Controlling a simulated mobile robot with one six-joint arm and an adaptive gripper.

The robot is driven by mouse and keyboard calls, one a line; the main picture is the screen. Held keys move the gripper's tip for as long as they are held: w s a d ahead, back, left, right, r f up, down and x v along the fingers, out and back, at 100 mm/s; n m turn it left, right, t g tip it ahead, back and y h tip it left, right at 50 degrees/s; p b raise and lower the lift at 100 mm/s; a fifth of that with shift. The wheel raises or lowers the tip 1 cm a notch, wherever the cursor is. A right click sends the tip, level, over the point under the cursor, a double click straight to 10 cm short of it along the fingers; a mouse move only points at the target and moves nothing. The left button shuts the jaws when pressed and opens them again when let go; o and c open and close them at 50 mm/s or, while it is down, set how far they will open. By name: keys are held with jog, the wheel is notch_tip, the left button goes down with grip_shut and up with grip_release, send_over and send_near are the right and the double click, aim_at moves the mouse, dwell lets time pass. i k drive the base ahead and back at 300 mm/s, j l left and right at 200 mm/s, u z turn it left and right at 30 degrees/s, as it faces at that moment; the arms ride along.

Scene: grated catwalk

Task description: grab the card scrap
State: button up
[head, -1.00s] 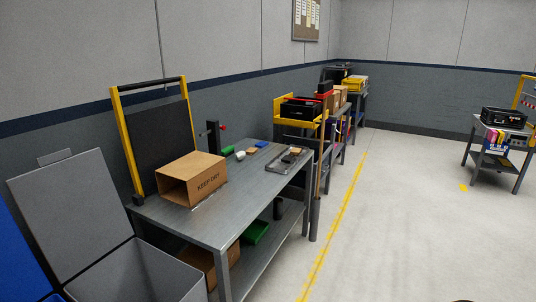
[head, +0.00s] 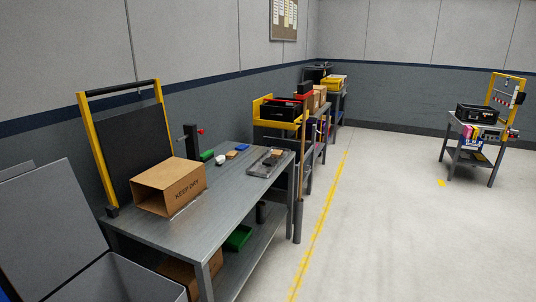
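I cannot clearly pick out a card scrap. A small flat brown piece (head: 231,154) lies on the grey metal workbench (head: 150,232), between a white item and a blue item; it is too small to tell whether it is card. Another small tan piece (head: 277,153) lies in the shallow grey tray (head: 255,170) at the bench's right end. An open cardboard box (head: 184,190) marked KEEP DRY stands on the bench. My gripper is not in view.
A grey open-lidded bin (head: 125,280) stands at the lower left. A yellow-framed dark panel (head: 130,150) rises behind the box. More loaded benches line the wall, and a cart (head: 470,150) stands at right. The floor (head: 400,240) right of the yellow line is clear.

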aim_at(277, 153)
jog(key=i+z, duration=0.15)
jog(key=i, duration=1.6)
jog(key=i+u, duration=0.1)
jog(key=i, duration=0.4)
jog(key=i+l+u, duration=0.1)
jog(key=i, duration=0.4)
jog(key=i+l+u, duration=0.15)
jog(key=i, duration=0.4)
jog(key=i+l+u, duration=0.1)
jog(key=i, duration=0.4)
jog(key=i+l+u, duration=0.15)
jog(key=i+l, duration=0.55)
